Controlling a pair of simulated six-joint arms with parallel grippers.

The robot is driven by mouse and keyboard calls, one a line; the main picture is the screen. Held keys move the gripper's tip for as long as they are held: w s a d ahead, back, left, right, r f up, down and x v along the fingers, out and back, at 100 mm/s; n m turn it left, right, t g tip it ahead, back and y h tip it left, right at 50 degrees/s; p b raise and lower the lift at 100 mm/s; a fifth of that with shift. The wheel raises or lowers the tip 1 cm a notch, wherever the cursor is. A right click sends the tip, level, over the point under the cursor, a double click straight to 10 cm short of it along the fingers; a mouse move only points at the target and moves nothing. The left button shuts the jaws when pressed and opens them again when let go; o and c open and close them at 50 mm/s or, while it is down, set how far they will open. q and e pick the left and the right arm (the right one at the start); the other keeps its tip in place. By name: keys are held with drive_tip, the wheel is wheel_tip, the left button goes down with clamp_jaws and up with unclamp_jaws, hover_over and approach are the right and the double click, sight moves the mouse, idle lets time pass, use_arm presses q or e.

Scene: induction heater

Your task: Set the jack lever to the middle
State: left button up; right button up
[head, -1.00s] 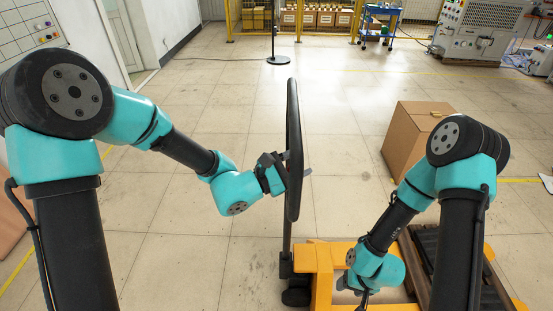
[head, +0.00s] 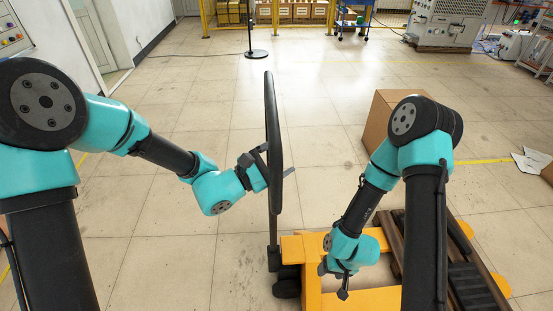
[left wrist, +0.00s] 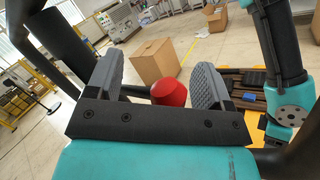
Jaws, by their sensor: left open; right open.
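The yellow pallet jack (head: 313,291) stands at the lower middle of the head view. Its black handle (head: 273,130) rises upright and is seen nearly edge-on. My left gripper (head: 274,167) is at the handle, with a grey finger tip showing past its right side. In the left wrist view its fingers (left wrist: 160,88) are wide apart. A red knob (left wrist: 169,93), perhaps the jack lever, shows between them; I cannot tell if they touch it. My right gripper (head: 334,281) is open and empty above the jack's yellow body.
A dark wooden pallet (head: 462,264) lies on the jack's right side. A cardboard box (head: 382,112) stands behind my right arm. A black stand (head: 256,53) is farther back. The floor left of the handle is clear.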

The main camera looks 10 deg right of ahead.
use_arm(q)
drive_tip(key=v, duration=1.7)
drive_tip(key=shift+s+a, duration=0.15)
drive_tip(key=shift+s, duration=0.05)
drive_tip(key=shift+f, duration=0.1)
drive_tip(key=s+a+f+m+g+y, duration=0.25)
drive_tip(key=s+f+g+y, duration=0.35)
drive_tip(key=f, duration=0.5)
drive_tip(key=s+a+f+m+g+y, duration=0.2)
drive_tip(key=s+f+m+g, duration=0.4)
drive_tip(key=f, duration=0.5)
drive_tip(key=s+a+f+m+t+y, duration=0.1)
drive_tip(key=a+f+m+t+y, duration=0.1)
drive_tip(key=a+f+y, duration=0.55)
drive_tip(key=w+a+f+m+t, duration=0.1)
drive_tip(key=w+f+m+t, duration=0.2)
drive_tip(key=w+f, duration=0.2)
drive_tip(key=shift+w+f+m+h, duration=0.35)
drive_tip(key=shift+w+f, duration=0.05)
drive_tip(key=shift+f, duration=0.45)
